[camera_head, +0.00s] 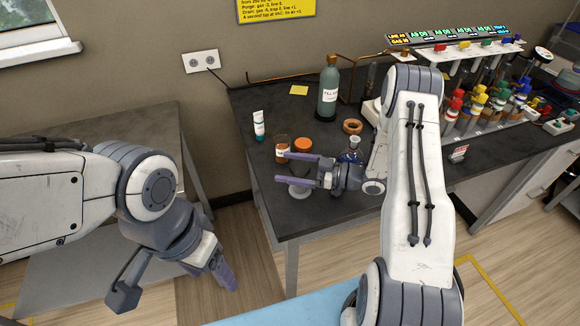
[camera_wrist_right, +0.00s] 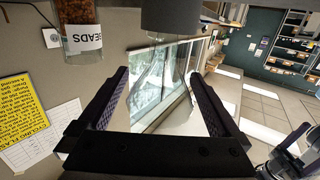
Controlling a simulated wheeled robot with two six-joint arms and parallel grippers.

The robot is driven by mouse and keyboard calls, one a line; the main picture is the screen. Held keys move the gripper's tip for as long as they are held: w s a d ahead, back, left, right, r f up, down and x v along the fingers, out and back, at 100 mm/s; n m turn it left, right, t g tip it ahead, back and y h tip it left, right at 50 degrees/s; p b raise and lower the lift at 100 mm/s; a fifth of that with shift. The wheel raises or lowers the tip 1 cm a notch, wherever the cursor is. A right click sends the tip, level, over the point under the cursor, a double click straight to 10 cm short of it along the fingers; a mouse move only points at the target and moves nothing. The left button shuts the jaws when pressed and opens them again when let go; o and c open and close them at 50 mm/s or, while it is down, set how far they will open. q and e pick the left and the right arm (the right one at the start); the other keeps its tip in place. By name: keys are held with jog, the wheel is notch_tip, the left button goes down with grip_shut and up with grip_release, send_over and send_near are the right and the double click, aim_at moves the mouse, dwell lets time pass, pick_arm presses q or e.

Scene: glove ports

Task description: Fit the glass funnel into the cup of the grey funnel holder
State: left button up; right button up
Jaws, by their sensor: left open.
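The clear glass funnel (camera_wrist_right: 160,78) is between the fingers of my right gripper (camera_wrist_right: 160,82) in the right wrist view, which looks upside down. It is faint against the window behind it. The dark grey cup of the funnel holder (camera_wrist_right: 170,18) is at the top of that view, close to the funnel's narrow end. I cannot tell whether the stem is inside it. In the head view my right gripper (camera_head: 290,168) points left over the bench, above a pale round piece (camera_head: 300,190). My left gripper (camera_head: 178,280) is open and empty, low at the left, off the bench.
A tall green bottle (camera_head: 328,88), a cork ring (camera_head: 352,126) and a small flask (camera_head: 354,142) stand further right.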

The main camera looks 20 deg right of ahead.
jog(key=shift+r+p, duration=0.45)
jog(key=shift+r, duration=0.05)
jog(key=b+v, duration=0.3)
jog(key=v, duration=0.9)
